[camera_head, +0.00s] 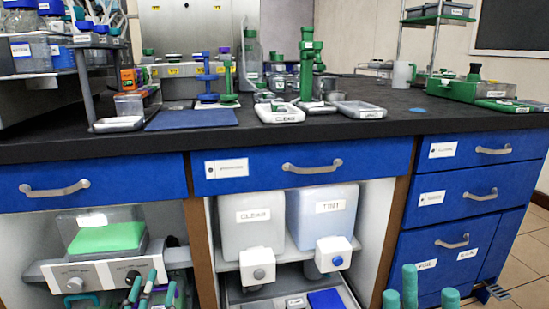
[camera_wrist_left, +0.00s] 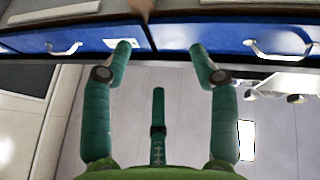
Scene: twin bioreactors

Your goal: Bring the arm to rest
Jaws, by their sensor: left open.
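My left gripper (camera_head: 152,287) is low in the head view, in front of the open lower compartment at left, with its green fingers apart. In the left wrist view my left gripper (camera_wrist_left: 161,50) is open, with nothing between the fingers, and the blue drawer fronts (camera_wrist_left: 200,33) lie beyond its fingertips. My right gripper (camera_head: 421,287) shows only as teal fingertips at the lower edge of the head view, in front of the right-hand drawers. Its fingers are spread and hold nothing that I see. Most of both arms is out of view.
The black bench top (camera_head: 330,135) carries trays, a blue mat (camera_head: 192,119) and green stands. Drawer handles (camera_head: 312,166) stick out from the front. Below are a container marked clear (camera_head: 252,226), another marked tint (camera_head: 322,222) and a device with a green top (camera_head: 107,238).

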